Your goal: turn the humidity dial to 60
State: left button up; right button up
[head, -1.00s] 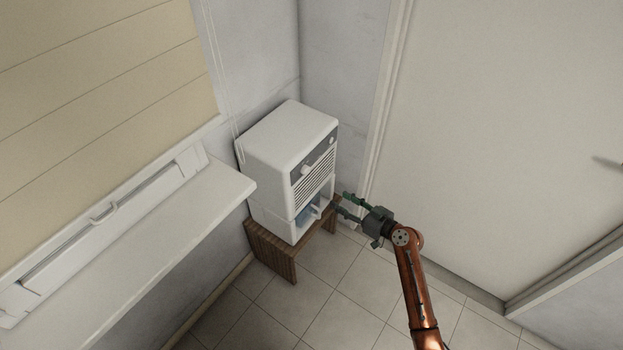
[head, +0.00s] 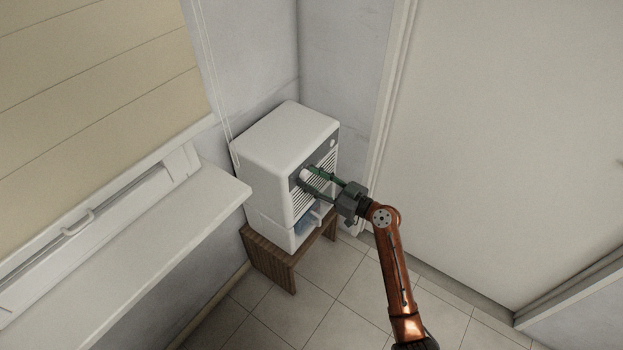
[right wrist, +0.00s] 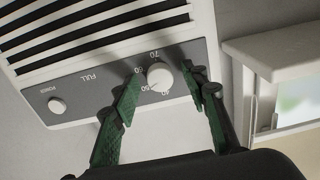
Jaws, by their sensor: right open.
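The white humidifier (head: 275,143) stands on a low wooden stand. Its round white humidity dial (right wrist: 160,76) is on a grey front panel (right wrist: 108,90), with 70, 60, 50 and 40 printed around it. A faint mark on the dial seems to face toward 50, but it is too small to be sure. My right gripper (right wrist: 161,80) is open, with one green finger on each side of the dial and small gaps showing. In the head view the right gripper (head: 309,179) reaches the panel and partly covers the dial. My left gripper is not in view.
A power knob (right wrist: 57,104) sits at the panel's other end, with dark vent slots beside it. The wooden stand (head: 272,262) is below. A windowsill (head: 190,225) juts out at left. A door (head: 500,140) is at right. The tiled floor in front is clear.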

jog(key=shift+c, duration=0.7)
grip_shut()
